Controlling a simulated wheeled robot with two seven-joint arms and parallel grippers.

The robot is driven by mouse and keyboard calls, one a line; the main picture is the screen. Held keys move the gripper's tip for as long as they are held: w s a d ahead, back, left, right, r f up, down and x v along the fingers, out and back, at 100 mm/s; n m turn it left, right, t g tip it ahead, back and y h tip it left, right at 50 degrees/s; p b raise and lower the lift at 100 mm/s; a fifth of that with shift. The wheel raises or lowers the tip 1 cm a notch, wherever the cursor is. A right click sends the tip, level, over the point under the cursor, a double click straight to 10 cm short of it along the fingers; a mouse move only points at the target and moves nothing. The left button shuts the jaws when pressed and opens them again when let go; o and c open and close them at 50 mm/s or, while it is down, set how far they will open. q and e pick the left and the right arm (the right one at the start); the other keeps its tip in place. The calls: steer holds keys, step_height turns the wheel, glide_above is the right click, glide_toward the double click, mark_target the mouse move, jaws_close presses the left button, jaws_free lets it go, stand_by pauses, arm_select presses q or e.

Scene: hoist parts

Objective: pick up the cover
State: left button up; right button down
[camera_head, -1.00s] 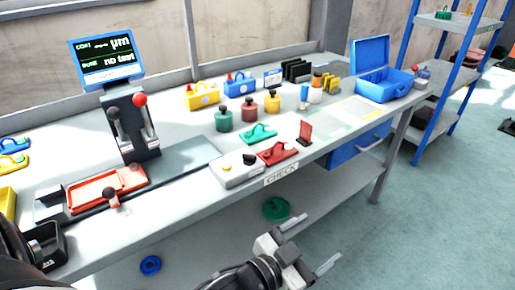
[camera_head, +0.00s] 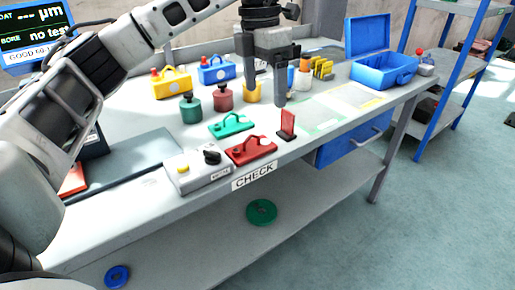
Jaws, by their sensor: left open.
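My left gripper (camera_head: 265,97) hangs over the middle of the bench with its fingers pointing down. It is open, with nothing seen held between the fingers. An orange-yellow pot (camera_head: 252,92) shows behind the fingers, partly hidden. I cannot tell for sure which part is the cover. A flat green part (camera_head: 231,125) with a raised loop lies on the bench, lower left of the gripper. A similar red part (camera_head: 251,150) lies nearer the front edge. My right gripper is not in view.
A grey box with a black knob (camera_head: 199,168) sits beside the red part. A red upright plate (camera_head: 288,124) stands to the right. Green (camera_head: 190,109) and dark red (camera_head: 223,98) pots stand left of the gripper. An open blue case (camera_head: 384,72) is at the back right.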

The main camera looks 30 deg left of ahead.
arm_select(q)
steer(key=a+r, duration=0.1)
steer(key=a, duration=0.1)
steer(key=y+b, duration=0.1)
steer(key=b, duration=0.2)
glide_toward(251, 136)
steer(key=shift+n, duration=0.3)
step_height(251, 136, down, 6)
steer(key=shift+w+d+r, duration=0.1)
steer(key=shift+r, duration=0.1)
steer(key=shift+f, duration=0.5)
steer(key=f, duration=0.2)
steer(key=f+b, duration=0.1)
steer(key=f, duration=0.1)
steer(key=shift+a+f, duration=0.2)
steer(key=shift+f, duration=0.2)
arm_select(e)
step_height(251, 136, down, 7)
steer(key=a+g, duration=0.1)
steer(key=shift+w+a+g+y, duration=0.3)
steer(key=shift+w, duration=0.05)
arm_select(q)
steer(key=shift+c, duration=0.9)
steer(key=c, duration=1.1)
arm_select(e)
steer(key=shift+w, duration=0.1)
arm_select(q)
steer(key=shift+o, duration=0.2)
